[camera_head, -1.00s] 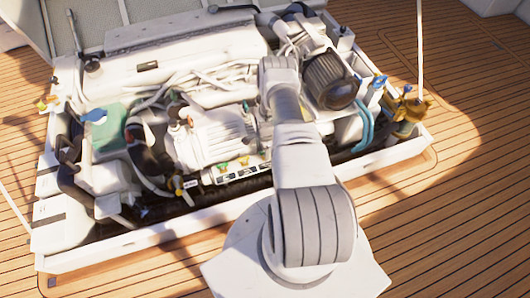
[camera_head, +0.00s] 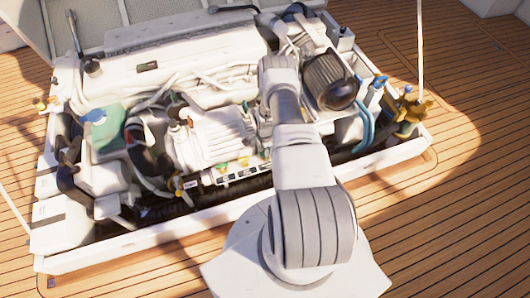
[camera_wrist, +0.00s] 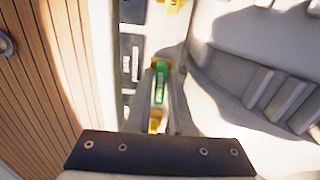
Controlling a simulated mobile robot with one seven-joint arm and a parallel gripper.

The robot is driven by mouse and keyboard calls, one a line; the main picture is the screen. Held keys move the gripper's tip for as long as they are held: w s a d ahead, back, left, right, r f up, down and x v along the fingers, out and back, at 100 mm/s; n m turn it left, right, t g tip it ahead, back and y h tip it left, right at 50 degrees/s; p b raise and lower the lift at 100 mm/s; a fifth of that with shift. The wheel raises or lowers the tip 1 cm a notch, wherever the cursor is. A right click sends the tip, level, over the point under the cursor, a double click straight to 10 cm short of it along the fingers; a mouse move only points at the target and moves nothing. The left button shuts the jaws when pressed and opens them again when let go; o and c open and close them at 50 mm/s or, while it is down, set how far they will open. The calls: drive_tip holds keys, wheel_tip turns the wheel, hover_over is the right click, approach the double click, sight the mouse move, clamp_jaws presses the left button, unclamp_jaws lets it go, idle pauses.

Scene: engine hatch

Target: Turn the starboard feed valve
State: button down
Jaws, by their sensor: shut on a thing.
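The handle sits between the two fingers, and the label's lettering is too small to read. I cannot tell from the label whether this is the starboard feed valve. In the head view a row of small yellow and green valve handles (camera_head: 245,161) stands above a labelled strip (camera_head: 236,173) at the engine's front. My gripper is hidden behind my own arm there.
The white engine block (camera_head: 212,140) and hoses fill the hatch. A white hatch rim (camera_head: 150,248) runs along the front. A dark round filter (camera_head: 335,80) and a brass fitting (camera_head: 410,110) are at the right. Bare teak deck (camera_head: 460,190) lies outside the rim.

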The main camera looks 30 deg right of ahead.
drive_tip(key=n+b, duration=0.3)
drive_tip(key=n, duration=0.1)
drive_tip(key=shift+f, duration=0.15)
drive_tip(key=n+b, duration=0.3)
drive_tip(key=n, duration=0.2)
drive_tip(key=n+b, duration=0.1)
drive_tip(key=n, duration=0.2)
drive_tip(key=shift+n+b, duration=0.3)
drive_tip(key=shift+b, duration=0.1)
drive_tip(key=n+b, duration=0.1)
drive_tip(key=n, duration=0.3)
drive_tip(key=shift+n+b, duration=0.3)
drive_tip(key=c, duration=0.8)
unclamp_jaws()
drive_tip(key=shift+r, duration=0.3)
